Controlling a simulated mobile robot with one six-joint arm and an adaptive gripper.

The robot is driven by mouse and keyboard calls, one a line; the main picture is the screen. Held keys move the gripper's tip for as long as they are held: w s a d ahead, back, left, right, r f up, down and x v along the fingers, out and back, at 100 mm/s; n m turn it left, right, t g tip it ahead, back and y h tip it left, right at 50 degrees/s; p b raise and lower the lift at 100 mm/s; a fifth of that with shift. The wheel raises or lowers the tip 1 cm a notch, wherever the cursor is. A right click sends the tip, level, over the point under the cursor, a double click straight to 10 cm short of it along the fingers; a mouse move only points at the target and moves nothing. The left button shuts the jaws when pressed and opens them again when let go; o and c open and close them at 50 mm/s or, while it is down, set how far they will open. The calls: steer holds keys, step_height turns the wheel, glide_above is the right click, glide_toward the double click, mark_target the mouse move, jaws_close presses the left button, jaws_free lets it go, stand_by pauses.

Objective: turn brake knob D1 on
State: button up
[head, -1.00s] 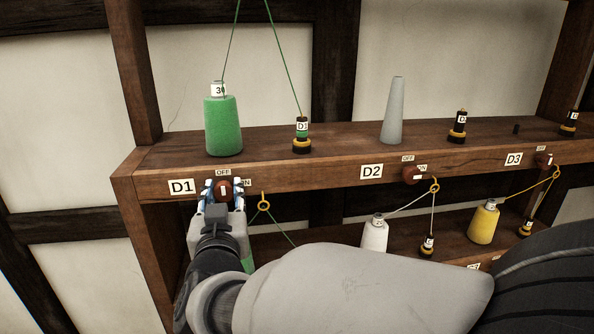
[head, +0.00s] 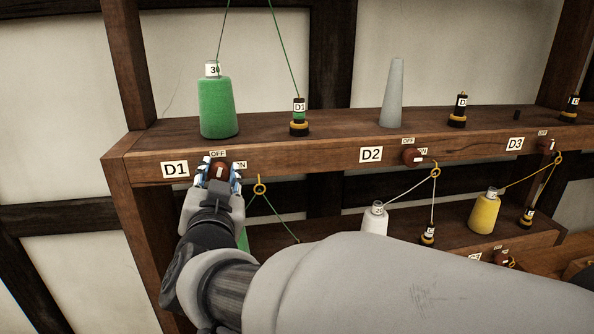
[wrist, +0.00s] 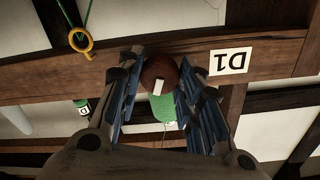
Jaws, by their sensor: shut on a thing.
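Brake knob D1 (head: 220,172) is a round red-brown knob with a white pointer mark on the shelf's front board, right of the D1 label (head: 175,170). Its mark stands about upright, toward the OFF label (head: 218,154) above it; the ON label (head: 240,165) is at its right, partly covered. My gripper (head: 220,168) is shut on the knob, a finger on each side. In the wrist view, which is upside down, the knob (wrist: 158,72) shows between the blue fingers, its white mark slightly tilted.
A green yarn cone (head: 218,108) and a D1 bobbin (head: 299,117) stand on the shelf above. A yellow ring guide (head: 260,188) with green thread hangs close right of my gripper. Knob D2 (head: 413,157) and knob D3 (head: 545,146) are farther right.

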steer(key=m+b, duration=0.3)
steer(key=shift+f+m, duration=0.15)
steer(key=shift+m, duration=0.25)
steer(key=m+b, duration=0.3)
steer(key=shift+m, duration=0.3)
steer(key=m+b, duration=0.3)
steer(key=m, duration=0.1)
steer(key=shift+m+b, duration=0.7)
steer(key=shift+m, duration=0.5)
steer(key=shift+r, duration=0.2)
steer(key=o, duration=1.1)
